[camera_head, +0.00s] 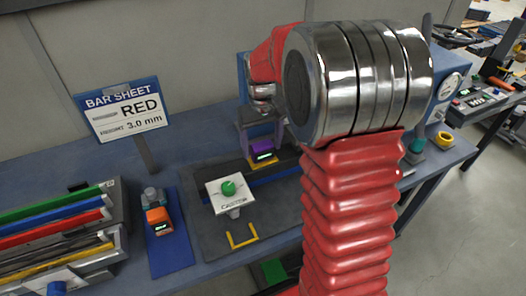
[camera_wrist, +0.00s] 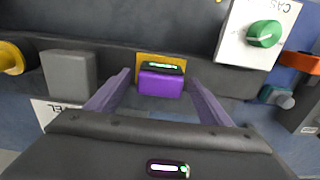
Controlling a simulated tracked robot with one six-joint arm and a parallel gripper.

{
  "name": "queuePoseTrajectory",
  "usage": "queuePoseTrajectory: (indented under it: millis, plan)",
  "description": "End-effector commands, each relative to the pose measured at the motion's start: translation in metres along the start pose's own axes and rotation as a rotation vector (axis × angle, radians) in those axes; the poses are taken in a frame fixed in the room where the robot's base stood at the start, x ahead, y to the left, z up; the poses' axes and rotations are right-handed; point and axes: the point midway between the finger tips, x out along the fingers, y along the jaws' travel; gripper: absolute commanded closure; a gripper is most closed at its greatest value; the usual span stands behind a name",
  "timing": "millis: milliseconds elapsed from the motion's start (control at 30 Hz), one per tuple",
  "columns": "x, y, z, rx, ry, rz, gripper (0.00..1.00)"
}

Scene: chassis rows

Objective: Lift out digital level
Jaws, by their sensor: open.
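A purple block with a lit display (camera_wrist: 160,82), which looks like the digital level, sits in a yellow holder (camera_wrist: 145,60) in the wrist view. It also shows in the head view (camera_head: 261,147), partly hidden by my gripper. My gripper (camera_head: 262,132) is open above it and points down. In the wrist view the purple-grey fingers stand on either side of the block, with gaps left and right. I cannot tell how far down the fingertips reach.
A white caster plate with a green knob (camera_head: 226,192) stands close to the left. An orange device (camera_head: 158,220) sits on a blue mat. Coloured bars (camera_head: 50,228) lie in a rack at left. A grey block (camera_wrist: 68,73) is beside the holder in the wrist view.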

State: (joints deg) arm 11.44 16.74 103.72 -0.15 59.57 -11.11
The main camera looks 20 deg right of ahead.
Motion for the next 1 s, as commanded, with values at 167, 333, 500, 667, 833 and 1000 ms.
queuePoseTrajectory:
  millis: [167, 333, 500, 667, 833, 1000]
  plan:
    - [0.0016, 0.0000, -0.0003, 0.000, 0.001, 0.000, 0.27]
    - [0.0014, 0.0000, -0.0003, 0.000, 0.001, 0.000, 0.27]
    - [0.0013, 0.0000, -0.0003, 0.000, 0.001, 0.000, 0.27]
    - [0.0013, 0.0000, -0.0003, 0.000, 0.001, 0.000, 0.35]
    - [0.0012, 0.0000, -0.0003, 0.000, 0.001, 0.000, 0.47]
    - [0.0012, 0.0000, -0.0003, 0.000, 0.001, 0.000, 0.59]
